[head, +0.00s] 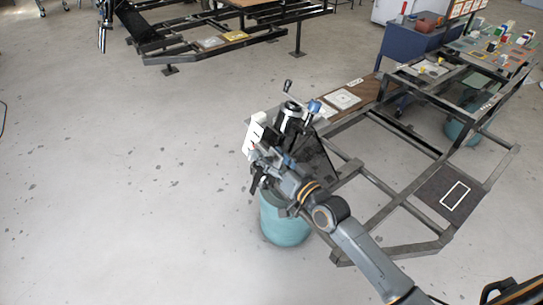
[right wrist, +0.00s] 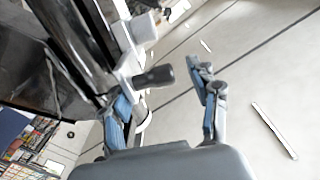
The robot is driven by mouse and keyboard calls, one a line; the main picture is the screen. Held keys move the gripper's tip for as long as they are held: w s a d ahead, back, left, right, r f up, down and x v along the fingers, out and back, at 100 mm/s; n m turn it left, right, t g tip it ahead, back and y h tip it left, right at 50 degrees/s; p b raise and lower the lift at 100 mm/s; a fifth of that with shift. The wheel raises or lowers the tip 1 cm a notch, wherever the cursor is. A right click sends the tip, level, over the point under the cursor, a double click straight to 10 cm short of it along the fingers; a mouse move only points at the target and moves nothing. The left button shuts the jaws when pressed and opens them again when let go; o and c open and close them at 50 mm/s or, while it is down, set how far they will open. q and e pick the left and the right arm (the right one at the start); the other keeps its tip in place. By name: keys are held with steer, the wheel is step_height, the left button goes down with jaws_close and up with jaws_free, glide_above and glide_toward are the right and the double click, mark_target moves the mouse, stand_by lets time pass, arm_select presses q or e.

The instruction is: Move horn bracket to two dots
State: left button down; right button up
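My right gripper (head: 262,170) is at the left end of the metal frame, beside a dark upright assembly (head: 290,117) and a white block (head: 256,132). In the right wrist view the gripper (right wrist: 165,95) is open, its blue-grey fingers apart. A dark grey knob (right wrist: 154,77) on a pale metal piece reaches into the space between them; I see no grip on it. I cannot tell for certain which part is the horn bracket. I cannot make out the two dots mark. My left gripper is not clearly in view.
The metal frame (head: 395,190) has open gaps. It carries a brown board with a white square plate (head: 343,99) and a dark pad with a white outline (head: 455,195). A teal bin (head: 285,222) stands below my right arm. Clear floor lies to the left.

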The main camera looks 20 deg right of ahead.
steer(key=shift+d, duration=0.1)
steer(key=shift+f, duration=0.1)
steer(key=shift+s+d, duration=0.15)
steer(key=shift+s, duration=0.1)
steer(key=v, duration=1.1)
steer(key=shift+s, duration=0.25)
